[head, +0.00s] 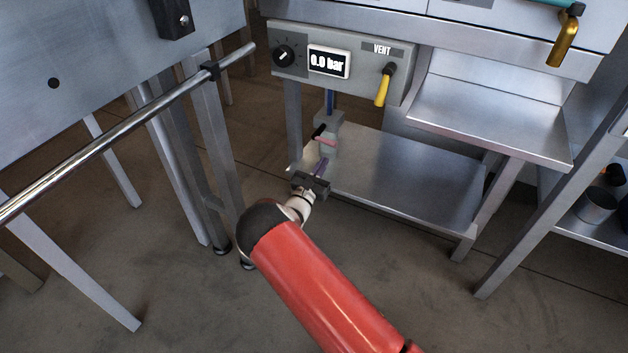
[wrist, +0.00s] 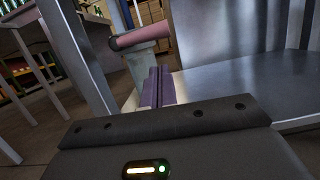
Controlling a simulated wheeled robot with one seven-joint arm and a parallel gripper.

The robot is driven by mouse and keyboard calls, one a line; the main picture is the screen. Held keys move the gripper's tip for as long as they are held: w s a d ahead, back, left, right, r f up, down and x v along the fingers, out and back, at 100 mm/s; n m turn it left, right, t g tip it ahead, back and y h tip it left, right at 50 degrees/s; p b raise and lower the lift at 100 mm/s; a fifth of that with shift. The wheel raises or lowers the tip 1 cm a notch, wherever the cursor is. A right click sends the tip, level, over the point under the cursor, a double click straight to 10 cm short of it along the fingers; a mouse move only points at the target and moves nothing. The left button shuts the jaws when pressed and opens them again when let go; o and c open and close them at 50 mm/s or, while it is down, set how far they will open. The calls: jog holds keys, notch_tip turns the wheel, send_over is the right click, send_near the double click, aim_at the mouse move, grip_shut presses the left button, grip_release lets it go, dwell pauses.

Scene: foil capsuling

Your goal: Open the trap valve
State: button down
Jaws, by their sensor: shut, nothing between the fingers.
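The trap valve (head: 329,122) is a grey block on a blue pipe below the control panel, with a pink lever (head: 327,140) that has a dark end. In the wrist view the pink lever (wrist: 158,35) lies across the top, roughly level, over the pale valve body (wrist: 147,60). My gripper (head: 320,164) is just below and in front of the lever. In the wrist view its purple fingers (wrist: 158,72) are together and empty, pointing at the valve body under the lever. Whether the fingertips touch the valve cannot be told.
The panel above carries a black knob (head: 283,56), a display (head: 328,62) reading 0.0 bar and a yellow VENT lever (head: 383,86) hanging down. A steel lower shelf (head: 400,170) lies right of the valve. A steel table with a rail (head: 130,125) stands close on the left.

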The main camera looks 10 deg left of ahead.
aim_at(325, 140)
jog(key=shift+w+d+r, duration=0.15)
jog(key=shift+w+r, duration=0.2)
jog(key=shift+r, duration=0.4)
jog(key=shift+w+d+r, duration=0.1)
jog(key=shift+w+r, duration=0.2)
jog(key=shift+r, duration=0.4)
jog(key=shift+d+r+n+y+p, duration=0.1)
jog(key=shift+r+n+y+p, duration=0.2)
jog(key=shift+n+p, duration=0.3)
jog(key=shift+d+r+n+y+p, duration=0.1)
jog(key=shift+r+n+y+p, duration=0.2)
jog(key=shift+n, duration=0.4)
notch_tip(325, 140, up, 6)
jog(key=a+n+y+p, duration=0.2)
jog(key=n+y+p, duration=0.1)
jog(key=n+p, duration=0.7)
jog(key=shift+w+a+r+n+y, duration=0.2)
jog(key=shift+w+a+n+y, duration=0.25)
jog(key=shift+n, duration=1.05)
jog(key=shift+r, duration=0.1)
